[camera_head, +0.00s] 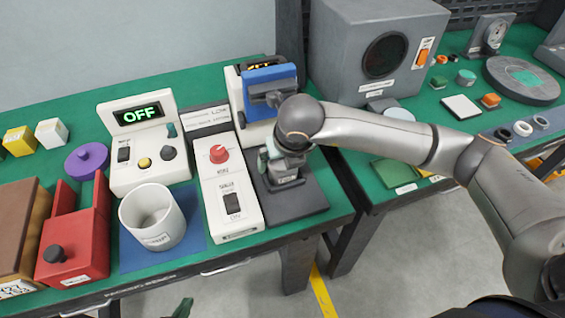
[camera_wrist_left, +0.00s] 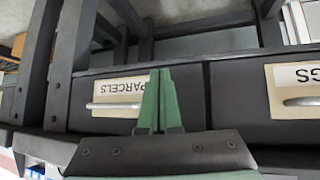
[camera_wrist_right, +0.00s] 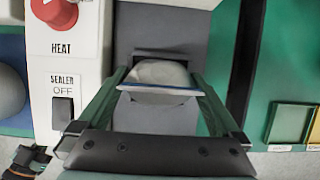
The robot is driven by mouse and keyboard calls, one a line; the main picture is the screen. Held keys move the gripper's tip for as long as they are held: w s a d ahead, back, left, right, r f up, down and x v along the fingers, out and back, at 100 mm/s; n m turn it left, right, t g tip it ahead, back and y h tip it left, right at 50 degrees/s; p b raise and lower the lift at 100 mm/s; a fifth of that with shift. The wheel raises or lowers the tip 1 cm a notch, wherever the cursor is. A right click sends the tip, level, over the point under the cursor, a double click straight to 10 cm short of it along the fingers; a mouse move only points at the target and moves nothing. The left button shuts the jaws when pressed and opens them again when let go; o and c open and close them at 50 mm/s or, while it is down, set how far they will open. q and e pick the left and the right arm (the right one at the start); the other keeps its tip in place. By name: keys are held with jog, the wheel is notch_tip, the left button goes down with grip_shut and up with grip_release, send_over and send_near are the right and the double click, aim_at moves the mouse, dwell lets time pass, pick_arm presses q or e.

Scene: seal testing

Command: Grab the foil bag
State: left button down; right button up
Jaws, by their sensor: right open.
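The foil bag appears to be the pale grey piece with a thin blue-white edge (camera_wrist_right: 160,75) in the right wrist view. It sits upright on the dark stand (camera_head: 312,200). In the head view the arm and gripper hide most of it. My right gripper (camera_head: 275,165) is over the stand. In the right wrist view its open fingers (camera_wrist_right: 160,95) are on either side of the bag, with gaps showing. My left gripper (camera_wrist_left: 160,100) has its fingers together and empty, in front of the table's drawers. Only a green fingertip of it shows at the bottom of the head view.
Left of the stand is a white panel (camera_head: 228,190) with a red heat knob. Behind is a blue-topped press (camera_head: 270,77). A white cup (camera_head: 152,215), an OFF display unit (camera_head: 146,135) and a red box (camera_head: 75,245) stand further left. A gap separates the two green tables.

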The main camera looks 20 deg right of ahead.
jog(key=c, duration=1.2)
jog(key=shift+r, duration=0.15)
